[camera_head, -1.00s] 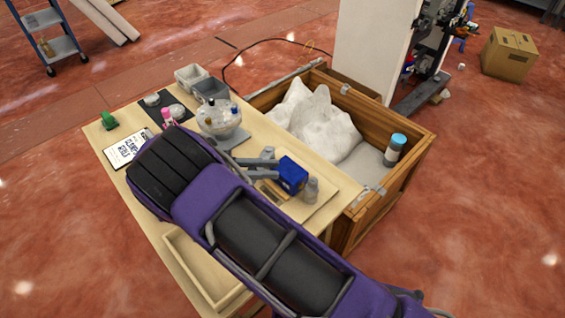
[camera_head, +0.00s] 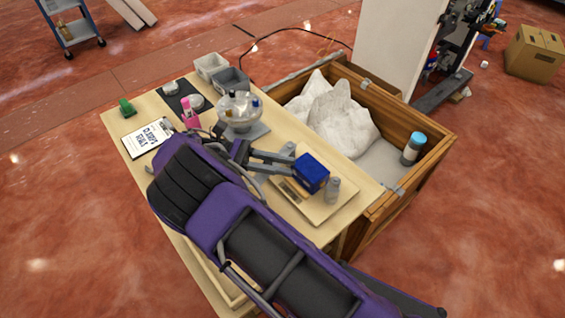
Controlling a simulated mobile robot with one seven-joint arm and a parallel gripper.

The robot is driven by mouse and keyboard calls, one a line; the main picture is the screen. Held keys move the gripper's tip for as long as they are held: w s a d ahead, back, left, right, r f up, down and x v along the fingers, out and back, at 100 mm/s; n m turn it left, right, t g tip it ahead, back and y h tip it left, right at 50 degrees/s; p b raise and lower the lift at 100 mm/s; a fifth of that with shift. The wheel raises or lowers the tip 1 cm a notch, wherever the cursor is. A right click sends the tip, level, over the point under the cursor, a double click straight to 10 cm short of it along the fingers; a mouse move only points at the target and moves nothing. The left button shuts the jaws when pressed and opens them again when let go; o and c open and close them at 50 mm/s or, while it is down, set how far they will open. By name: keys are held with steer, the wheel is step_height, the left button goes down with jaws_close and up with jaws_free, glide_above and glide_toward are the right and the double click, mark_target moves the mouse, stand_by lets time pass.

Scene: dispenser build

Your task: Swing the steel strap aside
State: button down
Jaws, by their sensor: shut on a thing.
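A narrow grey metal strip (camera_head: 305,71), which looks like the steel strap, lies along the far left edge of the wooden crate (camera_head: 425,165). A small metal fitting (camera_head: 397,190) shows at the crate's near edge; I cannot tell whether it belongs to the strap. My gripper (camera_head: 294,168) is over the right part of the table, away from that strip. Its two grey fingers point right and are shut on a blue box (camera_head: 311,174). The box appears just above a pale board (camera_head: 318,212); whether it touches the board is unclear. My purple arm hides the front of the table.
The crate holds a white lumpy heap (camera_head: 340,115) and a blue-capped jar (camera_head: 412,148). A small grey bottle (camera_head: 332,191) stands right beside the box. A glass bowl (camera_head: 240,112), grey bins (camera_head: 212,66) and a notepad (camera_head: 147,138) are on the table (camera_head: 138,110).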

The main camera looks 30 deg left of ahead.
steer(key=c, duration=0.7)
jaws_free()
steer(key=shift+r, duration=0.1)
step_height(320, 180, up, 10)
steer(key=p, duration=0.2)
